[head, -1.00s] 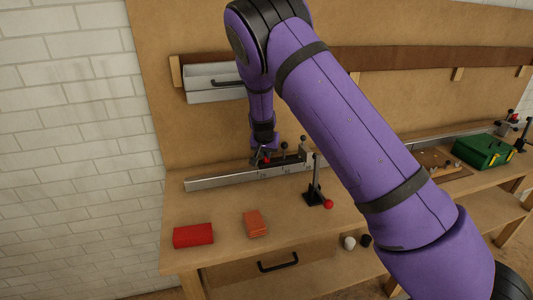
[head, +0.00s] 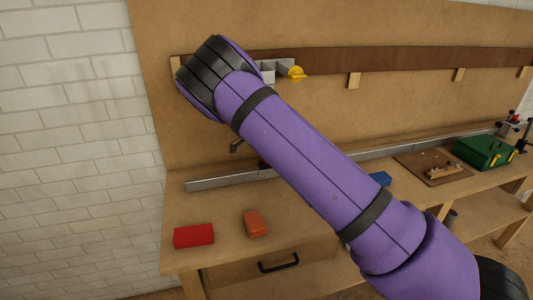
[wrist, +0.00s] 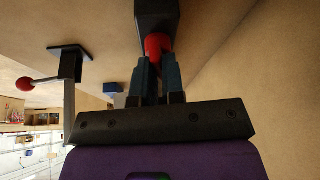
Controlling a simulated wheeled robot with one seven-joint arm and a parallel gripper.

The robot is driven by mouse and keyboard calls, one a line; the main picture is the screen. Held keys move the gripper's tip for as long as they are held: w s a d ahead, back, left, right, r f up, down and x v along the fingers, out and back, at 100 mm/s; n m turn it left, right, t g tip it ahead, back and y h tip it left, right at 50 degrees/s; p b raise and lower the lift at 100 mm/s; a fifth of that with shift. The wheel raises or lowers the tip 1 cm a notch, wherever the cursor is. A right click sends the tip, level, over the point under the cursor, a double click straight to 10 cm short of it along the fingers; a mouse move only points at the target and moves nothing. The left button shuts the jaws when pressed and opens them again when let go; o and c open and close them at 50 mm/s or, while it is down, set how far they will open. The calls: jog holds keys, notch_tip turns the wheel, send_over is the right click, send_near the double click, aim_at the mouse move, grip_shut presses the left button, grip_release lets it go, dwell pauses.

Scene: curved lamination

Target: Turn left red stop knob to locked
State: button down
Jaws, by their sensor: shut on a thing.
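In the wrist view, a red knob (wrist: 157,42) sits on a dark block (wrist: 157,15). My gripper (wrist: 158,60) is shut on this knob, one finger on each side, and the fingers cover part of it. The knob's angle and any lock mark cannot be read. In the head view my purple arm hides the gripper and most of the stop hardware. The metal rail (head: 225,183) shows at its left end.
A lever with a red ball (wrist: 25,84) stands beside the gripper in the wrist view. A blue box (head: 381,178) and green toolbox (head: 482,151) lie to the right.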

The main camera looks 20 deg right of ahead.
jog(key=shift+s+a+f+m+g, duration=0.1)
jog(key=shift+f+m+g, duration=0.15)
jog(key=shift+m, duration=0.3)
jog(key=shift+s+f+m+g, duration=0.15)
jog(key=shift+m+g, duration=0.1)
jog(key=shift+m, duration=0.3)
jog(key=c, duration=1.2)
grip_release()
jog(key=shift+w, duration=0.15)
jog(key=shift+r, duration=0.1)
jog(key=shift+w, duration=0.1)
jog(key=shift+a+r, duration=0.1)
jog(key=shift+r, duration=0.25)
jog(key=a, duration=1.2)
jog(key=shift+w+r, duration=0.15)
jog(key=shift+r, duration=0.05)
